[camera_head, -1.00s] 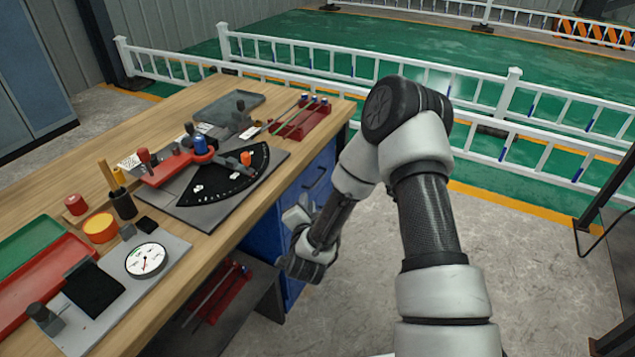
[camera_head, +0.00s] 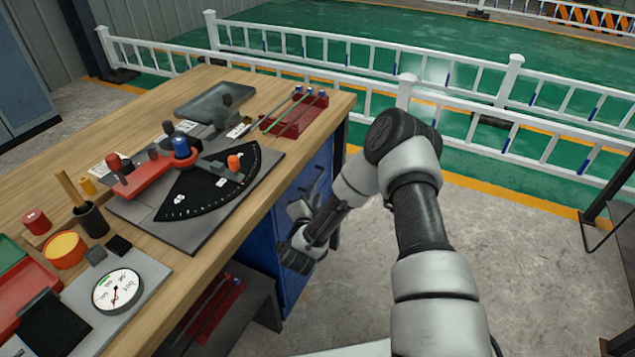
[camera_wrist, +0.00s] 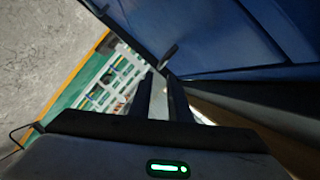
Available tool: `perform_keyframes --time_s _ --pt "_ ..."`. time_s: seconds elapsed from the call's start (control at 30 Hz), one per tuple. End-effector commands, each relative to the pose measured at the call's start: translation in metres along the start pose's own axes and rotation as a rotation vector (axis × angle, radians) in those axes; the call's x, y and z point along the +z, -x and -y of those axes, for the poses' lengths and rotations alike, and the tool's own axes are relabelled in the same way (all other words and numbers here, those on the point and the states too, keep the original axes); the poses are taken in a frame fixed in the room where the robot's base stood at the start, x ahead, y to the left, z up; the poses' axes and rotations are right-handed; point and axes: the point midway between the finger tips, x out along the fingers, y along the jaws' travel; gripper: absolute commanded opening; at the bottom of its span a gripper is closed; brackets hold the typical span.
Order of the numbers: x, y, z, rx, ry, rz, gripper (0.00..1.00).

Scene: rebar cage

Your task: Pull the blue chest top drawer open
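The blue chest (camera_head: 265,238) stands under the right end of the workbench. In the head view, dark bar handles show on its front; the upper one, on the top drawer (camera_head: 319,170), is just below the bench top. My gripper (camera_head: 300,209) is beside the chest front, and its fingertips are hard to make out there. In the wrist view, my gripper (camera_wrist: 163,85) has two dark fingers with a gap between them and nothing clearly held. A dark handle (camera_wrist: 168,54) shows just beyond the fingertips, and the blue chest front (camera_wrist: 225,35) fills the upper right.
The wooden workbench (camera_head: 235,225) carries a dial gauge (camera_head: 117,291), a red fixture (camera_head: 150,175) and a red rack (camera_head: 294,115). A lower shelf (camera_head: 252,300) is beside the chest. White railings (camera_head: 300,55) stand behind.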

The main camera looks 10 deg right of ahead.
Motion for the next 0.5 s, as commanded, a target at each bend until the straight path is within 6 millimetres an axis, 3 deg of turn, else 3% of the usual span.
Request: perform_keyframes --time_s 0.2,0.5 --pt "0.0 -0.049 -0.001 -0.001 -0.003 -0.003 0.17" --pt "0.001 -0.091 0.0 -0.002 0.0 0.0 0.17"
